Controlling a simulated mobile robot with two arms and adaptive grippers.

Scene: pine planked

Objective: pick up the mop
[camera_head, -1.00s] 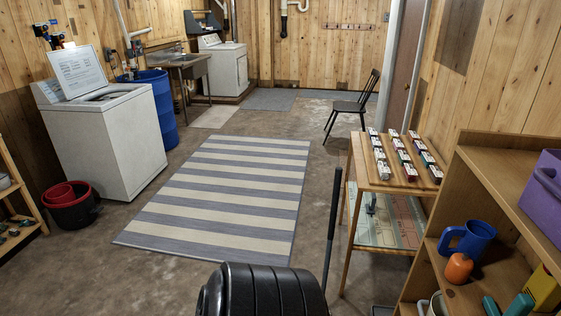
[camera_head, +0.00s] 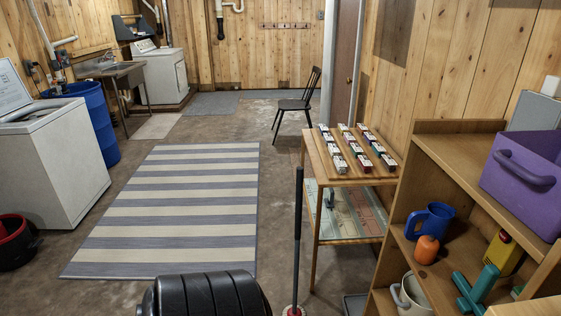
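A slim dark upright handle (camera_head: 297,240), which looks like the mop, stands between the striped rug and the two-tier wooden stand. A small red and white part (camera_head: 293,311) shows at its lower end, cut by the bottom edge of the view. Its top end is free and nothing holds it. Neither of my grippers is in view.
A black ribbed rounded object (camera_head: 205,295) is at the bottom, left of the handle. The wooden stand (camera_head: 318,165) and a shelf unit (camera_head: 457,126) are on the right. The striped rug (camera_head: 175,210) lies flat. A dark chair (camera_head: 294,105) stands farther back.

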